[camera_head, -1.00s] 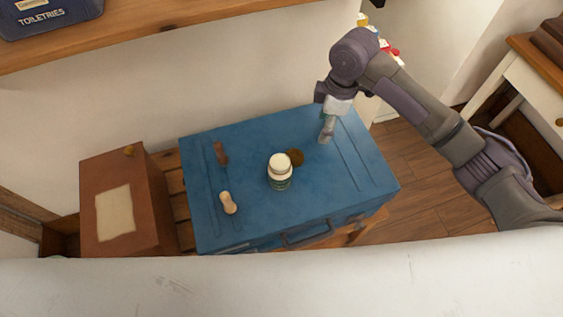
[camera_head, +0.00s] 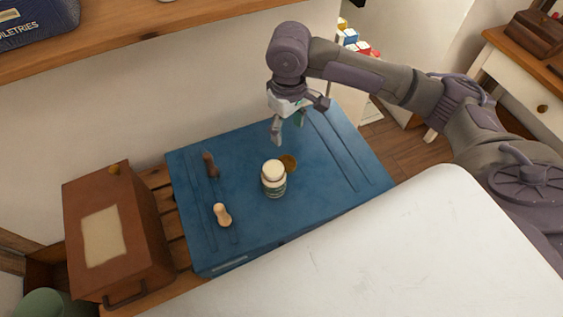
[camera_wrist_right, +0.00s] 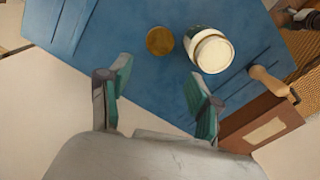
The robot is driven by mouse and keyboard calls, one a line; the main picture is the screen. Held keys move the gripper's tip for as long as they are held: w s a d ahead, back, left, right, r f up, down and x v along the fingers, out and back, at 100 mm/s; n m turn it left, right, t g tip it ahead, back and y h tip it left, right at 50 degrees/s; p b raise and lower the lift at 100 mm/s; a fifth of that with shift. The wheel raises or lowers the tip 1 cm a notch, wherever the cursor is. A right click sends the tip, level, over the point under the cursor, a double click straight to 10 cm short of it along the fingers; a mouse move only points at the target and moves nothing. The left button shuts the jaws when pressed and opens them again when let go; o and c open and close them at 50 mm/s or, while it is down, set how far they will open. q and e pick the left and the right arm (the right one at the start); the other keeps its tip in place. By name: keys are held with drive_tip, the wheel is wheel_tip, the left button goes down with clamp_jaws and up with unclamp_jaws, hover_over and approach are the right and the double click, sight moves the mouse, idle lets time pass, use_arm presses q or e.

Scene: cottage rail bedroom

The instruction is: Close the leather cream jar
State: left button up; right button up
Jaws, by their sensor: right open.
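The leather cream jar (camera_head: 273,180), pale with a dark green label, stands upright on the blue chest (camera_head: 330,180). Its round cream-coloured top shows in the right wrist view (camera_wrist_right: 213,53). A flat brown disc, apparently the lid (camera_head: 289,162), lies on the chest beside the jar, and it also shows in the right wrist view (camera_wrist_right: 160,41). My right gripper (camera_head: 288,131) is open and empty above the chest, behind the lid and jar in the head view. In the right wrist view its fingers (camera_wrist_right: 160,76) are apart, with the lid ahead between them. My left gripper is not seen.
A wooden-handled piece (camera_head: 222,214) and a dark brown piece (camera_head: 211,164) lie on the chest's left part. A brown box (camera_head: 115,235) stands left of the chest. A shelf (camera_head: 130,30) runs along the wall behind. The chest's right part is clear.

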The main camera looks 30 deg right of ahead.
hover_over(286, 162)
drive_tip(key=shift+f+b, duration=0.3)
drive_tip(key=shift+f, duration=3.85)
drive_tip(key=shift+f, duration=2.8)
drive_tip(key=c, duration=0.5)
